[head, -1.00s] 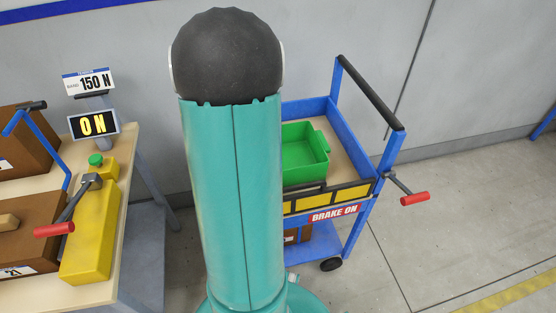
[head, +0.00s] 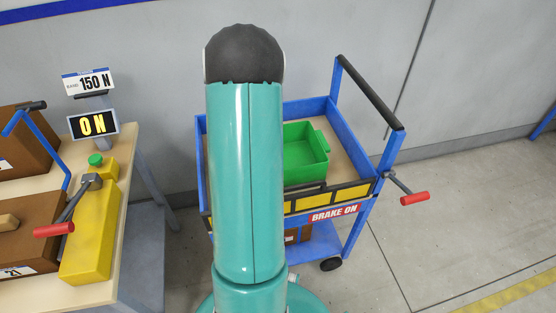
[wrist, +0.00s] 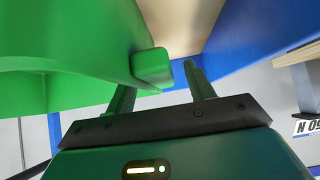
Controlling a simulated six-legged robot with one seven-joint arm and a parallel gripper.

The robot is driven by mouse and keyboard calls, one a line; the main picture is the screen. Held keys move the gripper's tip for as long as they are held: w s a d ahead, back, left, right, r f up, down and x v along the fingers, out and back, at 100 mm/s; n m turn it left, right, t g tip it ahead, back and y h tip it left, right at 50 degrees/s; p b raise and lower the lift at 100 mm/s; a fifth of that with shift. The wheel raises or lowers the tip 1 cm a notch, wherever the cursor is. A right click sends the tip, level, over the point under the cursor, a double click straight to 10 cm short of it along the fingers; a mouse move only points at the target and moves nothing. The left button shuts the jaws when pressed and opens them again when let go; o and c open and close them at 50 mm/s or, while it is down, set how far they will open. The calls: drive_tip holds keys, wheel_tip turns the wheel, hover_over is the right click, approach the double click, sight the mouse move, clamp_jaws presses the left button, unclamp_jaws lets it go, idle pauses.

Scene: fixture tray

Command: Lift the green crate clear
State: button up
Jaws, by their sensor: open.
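The green crate (head: 303,155) sits in the blue cart's top tray, with a small lug (head: 321,139) at its right end. In the wrist view the crate (wrist: 75,35) fills the upper left, and its lug (wrist: 151,68) lies close ahead of my gripper (wrist: 160,78). The fingers are apart, with the lug showing between their tips in the picture. I cannot tell whether either finger touches it. In the head view my gripper is hidden behind my teal arm.

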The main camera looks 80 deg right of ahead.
drive_tip(key=shift+c, duration=0.4)
clamp_jaws()
drive_tip(key=shift+r, duration=0.1)
wheel_tip(320, 180, up, 10)
idle(0.3)
